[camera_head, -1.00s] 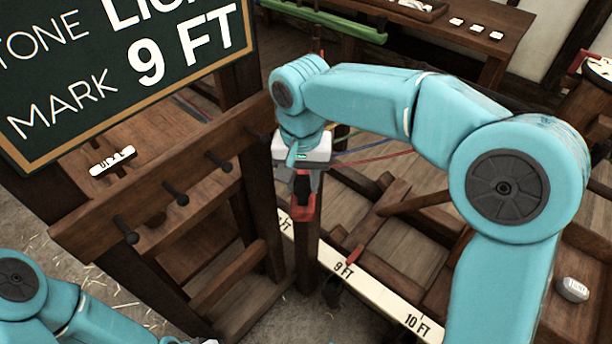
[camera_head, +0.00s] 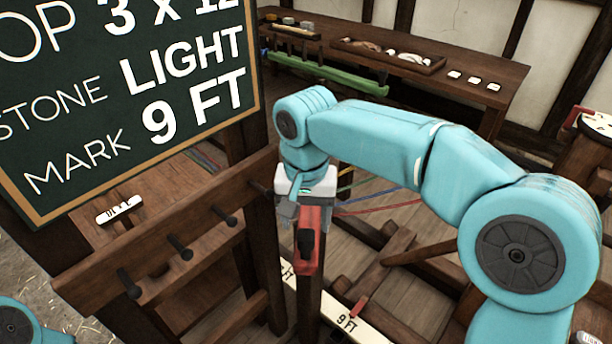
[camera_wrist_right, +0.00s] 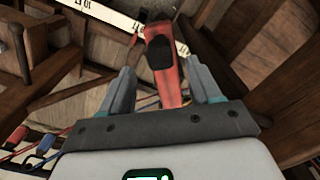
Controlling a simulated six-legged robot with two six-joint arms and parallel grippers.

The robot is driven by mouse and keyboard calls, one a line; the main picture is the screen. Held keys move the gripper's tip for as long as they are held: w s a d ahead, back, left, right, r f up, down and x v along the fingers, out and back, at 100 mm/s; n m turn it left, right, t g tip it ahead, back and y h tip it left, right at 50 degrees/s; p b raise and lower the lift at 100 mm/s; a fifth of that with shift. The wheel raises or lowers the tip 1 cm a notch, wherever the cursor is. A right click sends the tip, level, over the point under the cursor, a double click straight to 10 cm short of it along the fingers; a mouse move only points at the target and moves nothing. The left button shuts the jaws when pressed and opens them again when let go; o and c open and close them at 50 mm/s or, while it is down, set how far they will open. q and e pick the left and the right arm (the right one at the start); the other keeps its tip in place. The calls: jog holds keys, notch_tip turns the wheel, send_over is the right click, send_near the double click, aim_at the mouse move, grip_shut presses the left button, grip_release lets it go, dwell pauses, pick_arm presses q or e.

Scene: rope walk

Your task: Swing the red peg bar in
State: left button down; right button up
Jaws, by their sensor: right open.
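The red peg bar (camera_head: 312,228) with a black peg on it stands out at the top of a dark post, right of the wooden peg rack. My right gripper (camera_head: 301,206) is at the bar's upper end. In the right wrist view my two fingers (camera_wrist_right: 162,88) are apart, open, and the red bar (camera_wrist_right: 166,90) runs between them with gaps on both sides. The black peg is beyond the fingertips. My left arm shows only at the bottom left corner; its gripper is out of view.
The rack with black pegs (camera_head: 180,247) stands to the left, below the chalkboard (camera_head: 120,100). A white marked rail (camera_head: 365,333) runs below right. A green bar (camera_head: 325,72) hangs by the back bench (camera_head: 450,95). Coloured strands (camera_head: 375,205) stretch right behind my gripper.

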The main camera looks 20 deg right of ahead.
notch_tip(320, 180, up, 12)
jog(key=p, duration=0.2)
jog(key=shift+p, duration=0.4)
jog(key=shift+f, duration=0.1)
